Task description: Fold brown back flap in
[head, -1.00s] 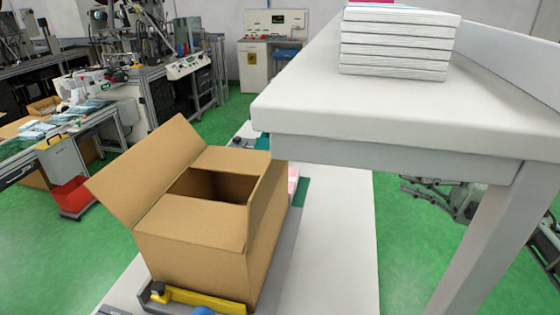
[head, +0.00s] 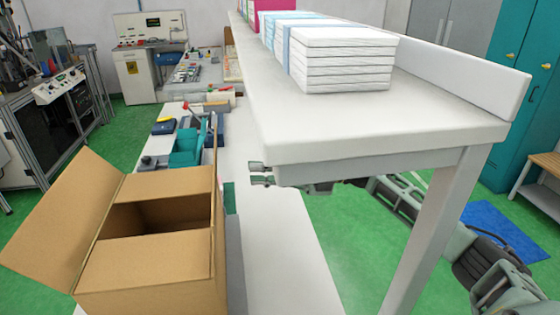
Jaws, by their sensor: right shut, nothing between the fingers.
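The brown cardboard box (head: 150,295) stands at the lower left of the head view, its top partly open. Its back flap (head: 168,184) looks flat and level across the far part of the opening. The near flap (head: 150,258) also lies flat over the near part, with a dark gap between the two. The left side flap (head: 65,220) leans outward; the right side flap (head: 217,178) stands nearly upright. My right gripper (head: 256,174) is shut and empty, right of the box's far end and apart from it, beside the shelf corner. My left gripper is out of view.
A raised white shelf (head: 350,125) with stacked white packs (head: 340,65) overhangs my right arm, and its leg (head: 430,225) stands at right. The white table (head: 280,270) is clear right of the box. Teal equipment (head: 188,150) stands behind the box.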

